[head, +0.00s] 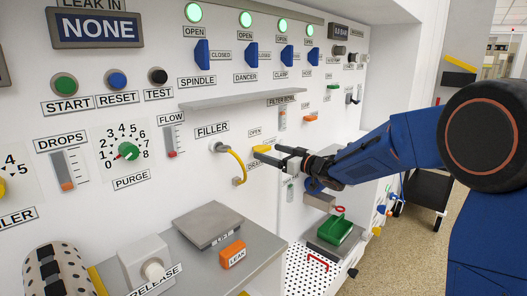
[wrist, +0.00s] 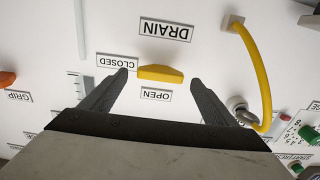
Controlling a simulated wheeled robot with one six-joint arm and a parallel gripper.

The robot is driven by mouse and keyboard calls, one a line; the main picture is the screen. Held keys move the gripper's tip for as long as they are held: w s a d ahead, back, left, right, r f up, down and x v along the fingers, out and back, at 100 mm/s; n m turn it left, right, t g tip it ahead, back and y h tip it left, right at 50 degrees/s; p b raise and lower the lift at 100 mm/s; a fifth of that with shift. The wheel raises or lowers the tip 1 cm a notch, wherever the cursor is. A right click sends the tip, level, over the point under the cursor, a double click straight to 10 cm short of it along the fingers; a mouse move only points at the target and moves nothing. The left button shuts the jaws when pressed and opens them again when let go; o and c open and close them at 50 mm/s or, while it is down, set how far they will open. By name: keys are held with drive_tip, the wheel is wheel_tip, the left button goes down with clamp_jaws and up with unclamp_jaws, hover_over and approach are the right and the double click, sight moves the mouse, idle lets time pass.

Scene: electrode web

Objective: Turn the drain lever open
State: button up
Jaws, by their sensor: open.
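The drain lever is a short yellow bar (wrist: 160,73) on the white panel, and it also shows in the head view (head: 262,148). In the wrist view, which is upside down, it lies crosswise with one end towards the CLOSED label (wrist: 112,60). The OPEN label (wrist: 156,95) is off its long side, and the DRAIN label (wrist: 165,30) is on the other side. My gripper (wrist: 159,77) is open, with one dark finger beyond each end of the lever and visible gaps to it. Whether the fingertips reach the lever's depth is unclear.
A yellow curved hose (wrist: 258,75) at the FILLER fitting is close beside one finger; it also shows in the head view (head: 238,163). A grey shelf (head: 240,100) juts out above. A grey ledge (head: 190,262) with an orange LEAK block (head: 232,254) is below left.

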sight(265, 151)
drive_tip(key=shift+x, duration=2.15)
drive_tip(key=c, duration=1.1)
